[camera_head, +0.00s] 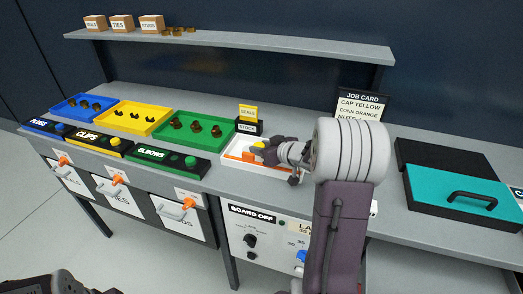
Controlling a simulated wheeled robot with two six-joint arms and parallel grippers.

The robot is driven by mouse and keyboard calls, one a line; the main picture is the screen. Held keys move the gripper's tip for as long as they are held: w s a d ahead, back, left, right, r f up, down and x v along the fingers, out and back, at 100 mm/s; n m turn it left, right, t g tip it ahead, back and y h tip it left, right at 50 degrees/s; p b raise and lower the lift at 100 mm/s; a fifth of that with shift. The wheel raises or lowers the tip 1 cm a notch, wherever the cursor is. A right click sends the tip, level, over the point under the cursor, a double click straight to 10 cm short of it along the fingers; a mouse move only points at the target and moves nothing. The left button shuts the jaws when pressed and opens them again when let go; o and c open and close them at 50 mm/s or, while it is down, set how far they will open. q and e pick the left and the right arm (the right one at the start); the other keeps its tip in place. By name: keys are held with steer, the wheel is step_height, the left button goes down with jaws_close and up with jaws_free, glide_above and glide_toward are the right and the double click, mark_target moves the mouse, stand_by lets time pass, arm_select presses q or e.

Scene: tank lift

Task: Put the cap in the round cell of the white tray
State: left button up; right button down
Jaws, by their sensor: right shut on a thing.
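The white tray (233,165) lies on the bench, left of my right arm. An orange piece (248,157) shows in it. My right gripper (259,148) reaches over the tray from the right and is shut on a small yellow cap (259,144). The jaws and wrist hide part of the cap and much of the tray, so I cannot make out the round cell or whether the cap touches the tray.
Blue (84,107), yellow (136,117) and green (193,127) bins with dark parts stand to the left. A small sign (248,127) stands behind the tray. A job card (361,104) and teal lid with handle (462,194) are to the right. A shelf (240,40) runs above.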

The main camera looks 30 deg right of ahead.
steer(key=shift+f, duration=0.15)
steer(key=c, duration=1.2)
jaws_free()
steer(key=shift+s+r, duration=0.1)
steer(key=shift+r, duration=0.3)
steer(key=p+v, duration=0.3)
steer(key=v, duration=0.8)
steer(key=shift+p, duration=0.4)
steer(key=shift+s, duration=0.35)
